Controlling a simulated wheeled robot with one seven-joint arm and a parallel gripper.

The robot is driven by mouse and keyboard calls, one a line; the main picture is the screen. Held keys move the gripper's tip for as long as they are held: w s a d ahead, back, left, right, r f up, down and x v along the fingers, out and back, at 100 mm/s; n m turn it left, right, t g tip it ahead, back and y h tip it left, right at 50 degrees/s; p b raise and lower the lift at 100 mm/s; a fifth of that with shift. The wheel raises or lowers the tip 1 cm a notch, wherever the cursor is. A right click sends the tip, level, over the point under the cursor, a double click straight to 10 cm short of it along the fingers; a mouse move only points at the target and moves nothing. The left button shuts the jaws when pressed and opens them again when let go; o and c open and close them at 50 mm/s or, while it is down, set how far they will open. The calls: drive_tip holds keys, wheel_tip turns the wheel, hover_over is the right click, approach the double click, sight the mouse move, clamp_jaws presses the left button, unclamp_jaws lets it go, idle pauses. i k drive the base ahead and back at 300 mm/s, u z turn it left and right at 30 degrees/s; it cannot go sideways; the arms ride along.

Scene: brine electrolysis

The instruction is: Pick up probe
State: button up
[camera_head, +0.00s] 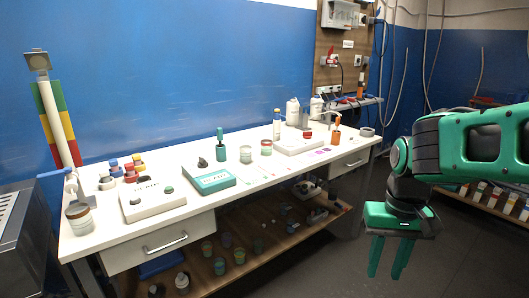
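My gripper (384,275) hangs at the right, fingers pointing down, in front of the bench and over the floor. Its two green fingers are apart with nothing between them. I cannot tell for sure which item is the probe. A small dark green upright item (220,144) stands on the white bench behind the teal box. An orange item (336,132) stands near the bench's right end. My gripper is apart from both.
The white bench (225,205) also bears a teal box (209,180), a white box (152,203), jars and bottles (293,112). A lower shelf (262,255) holds several cups. A drawer (158,240) faces front. Bare floor lies between bench and arm.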

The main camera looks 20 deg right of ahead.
sight(219, 131)
drive_tip(key=z, duration=0.5)
drive_tip(key=i, duration=2.35)
drive_tip(key=u, duration=0.6)
